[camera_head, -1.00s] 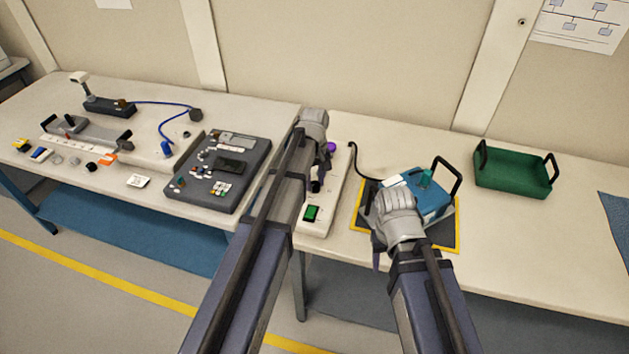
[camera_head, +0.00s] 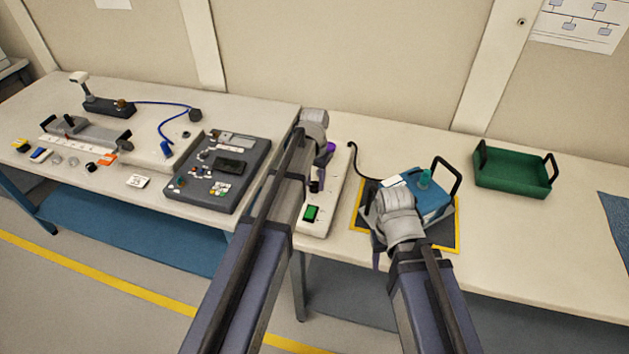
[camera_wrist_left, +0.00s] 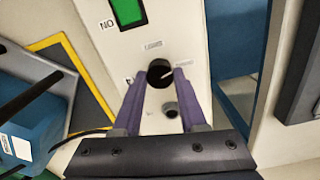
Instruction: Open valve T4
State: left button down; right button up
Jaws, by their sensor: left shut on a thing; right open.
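A white panel (camera_head: 335,200) on the bench carries a lit green switch (camera_head: 311,213), which also shows in the left wrist view (camera_wrist_left: 128,12). In that view a round black knob (camera_wrist_left: 160,73) with a pale pointer mark sits between the purple fingers of my left gripper (camera_wrist_left: 160,78), which is shut on it. Small labels lie around the knob, too blurred to read; I cannot tell which one says T4. In the head view my left arm hides part of the panel. My right gripper (camera_head: 376,261) is open, by the front of a blue case (camera_head: 428,198).
The blue case stands on a dark mat with a yellow border (camera_head: 456,250). A green tray (camera_head: 512,175) stands at the right. A dark grey instrument panel (camera_head: 215,172) lies left of my left arm. A smaller round fitting (camera_wrist_left: 170,110) is close to the knob.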

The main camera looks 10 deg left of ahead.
aim_at(315, 184)
pick_arm(q)
jog(key=shift+m, duration=1.5)
jog(key=shift+c, duration=2.2)
grip_release()
notch_tip(315, 184, up, 8)
jog(key=p, duration=0.8)
jog(key=shift+f, duration=0.1)
